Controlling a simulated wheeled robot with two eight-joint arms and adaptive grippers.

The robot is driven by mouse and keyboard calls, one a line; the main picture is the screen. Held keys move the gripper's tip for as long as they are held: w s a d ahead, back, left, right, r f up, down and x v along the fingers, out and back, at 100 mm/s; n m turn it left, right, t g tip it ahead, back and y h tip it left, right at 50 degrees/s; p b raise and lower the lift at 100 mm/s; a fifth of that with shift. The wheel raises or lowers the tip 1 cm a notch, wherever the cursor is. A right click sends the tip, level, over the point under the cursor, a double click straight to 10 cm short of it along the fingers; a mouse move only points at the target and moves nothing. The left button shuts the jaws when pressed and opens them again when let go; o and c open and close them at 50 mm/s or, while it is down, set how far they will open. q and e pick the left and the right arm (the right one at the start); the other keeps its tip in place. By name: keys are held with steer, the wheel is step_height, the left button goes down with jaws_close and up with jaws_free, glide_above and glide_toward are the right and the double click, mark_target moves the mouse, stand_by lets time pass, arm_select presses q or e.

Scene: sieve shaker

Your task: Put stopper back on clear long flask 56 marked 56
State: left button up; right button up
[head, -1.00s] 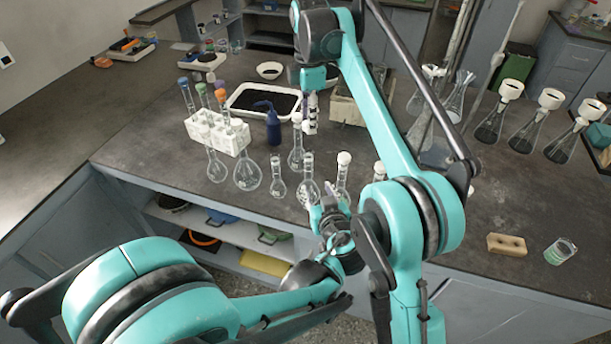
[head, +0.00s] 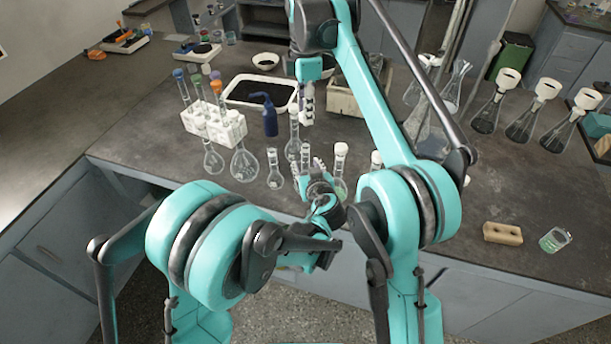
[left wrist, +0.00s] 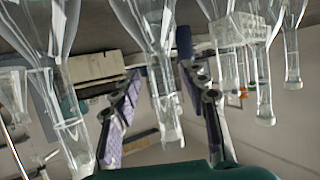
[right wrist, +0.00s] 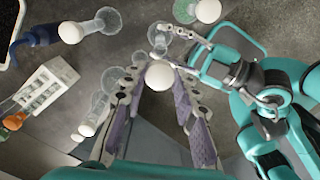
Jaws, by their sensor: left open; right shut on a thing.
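A clear long-necked flask stands with its neck (left wrist: 163,95) between the open fingers of my left gripper (left wrist: 165,105) in the left wrist view. Its mouth looks bare; I cannot read a 56 on it. In the head view, my left gripper (head: 316,182) is among the front flasks, near a bare neck (head: 305,158). My right gripper (head: 307,108) is higher and farther back, above the table. In the right wrist view, my right gripper (right wrist: 160,85) is shut on a round white stopper (right wrist: 159,75). The flask's body is partly hidden by my left gripper.
A bare-necked flask (head: 294,148) stands under my right gripper, and a stoppered one (head: 340,160) stands right of my left gripper. A white rack (head: 228,130), blue bottle (head: 269,120) and black-filled tray (head: 235,98) stand behind.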

arm_select(q)
steer(key=shift+x, duration=0.8)
jaws_close()
arm_select(e)
glide_above(306, 151)
steer(key=w, duration=0.1)
steer(key=shift+f, duration=2.5)
steer(key=shift+f, duration=0.9)
steer(key=shift+f, duration=0.55)
